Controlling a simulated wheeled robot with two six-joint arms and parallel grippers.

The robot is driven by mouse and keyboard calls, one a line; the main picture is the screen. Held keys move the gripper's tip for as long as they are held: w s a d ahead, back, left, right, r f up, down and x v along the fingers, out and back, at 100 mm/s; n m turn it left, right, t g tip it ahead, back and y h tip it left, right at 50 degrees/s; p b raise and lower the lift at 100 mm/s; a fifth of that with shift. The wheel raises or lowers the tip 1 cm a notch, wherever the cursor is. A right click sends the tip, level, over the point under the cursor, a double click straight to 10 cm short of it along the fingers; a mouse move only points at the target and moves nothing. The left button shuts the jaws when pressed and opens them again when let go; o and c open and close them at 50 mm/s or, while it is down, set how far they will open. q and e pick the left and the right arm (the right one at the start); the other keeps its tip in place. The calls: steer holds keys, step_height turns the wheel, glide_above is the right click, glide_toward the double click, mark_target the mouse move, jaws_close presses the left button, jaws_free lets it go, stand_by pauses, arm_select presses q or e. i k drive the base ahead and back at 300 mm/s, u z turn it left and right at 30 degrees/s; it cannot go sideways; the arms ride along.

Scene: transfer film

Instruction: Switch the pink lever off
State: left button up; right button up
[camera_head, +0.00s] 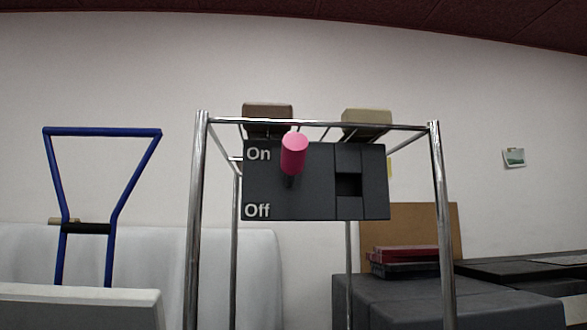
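A pink lever (293,153) sticks out from a dark grey switch box (315,205). The lever is at the upper part of the box, just right of the word "On". The word "Off" is printed at the lower left of the box. The box is mounted on a chrome metal frame. Neither of my grippers shows in the head view.
The chrome frame (195,220) has upright posts left and right of the box. A blue handle frame (103,132) stands at the left. Dark boxes (410,300) stand at the lower right. The space directly in front of the lever looks clear.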

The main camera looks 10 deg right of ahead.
mark_target(295, 145)
steer(key=u, duration=0.75)
steer(key=k, duration=0.5)
steer(key=z, duration=0.75)
